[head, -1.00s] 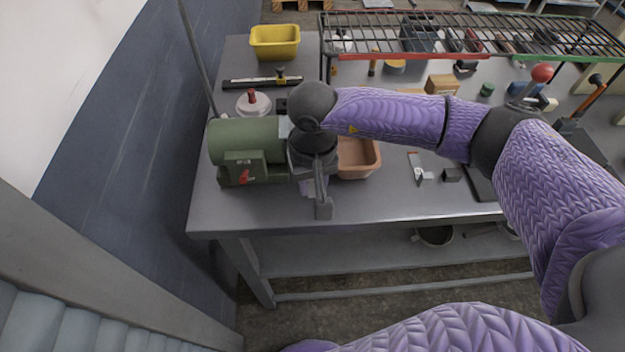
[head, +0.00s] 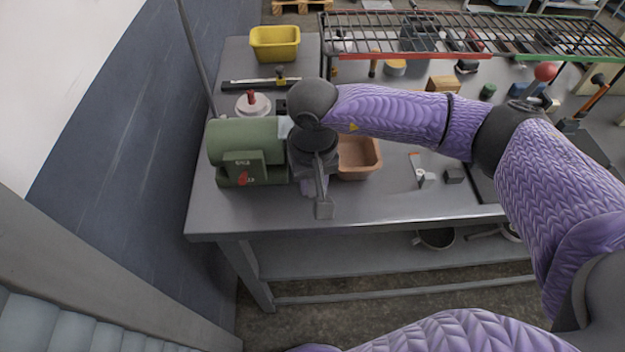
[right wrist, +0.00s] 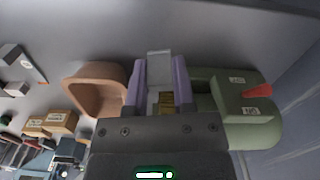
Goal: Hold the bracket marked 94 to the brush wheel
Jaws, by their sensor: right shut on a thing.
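A green bench grinder (head: 240,140) with a red switch stands at the left of the table. It also shows at the right of the right wrist view (right wrist: 245,105). My right gripper (head: 307,188) is at the grinder's right end, mostly hidden under my wrist in the head view. In the right wrist view its two purple fingers (right wrist: 160,75) are shut on a pale grey bracket (right wrist: 159,65). A brass-coloured patch, perhaps the brush wheel (right wrist: 166,100), shows between the fingers, close to the bracket. I cannot tell whether they touch. No number 94 is readable. My left gripper is out of view.
A terracotta-coloured bin (head: 362,160) stands just right of my right gripper. A yellow bin (head: 275,42) is at the back left. A wire rack (head: 470,35) spans the back, with several small items before it. The table's front strip (head: 400,207) is clear.

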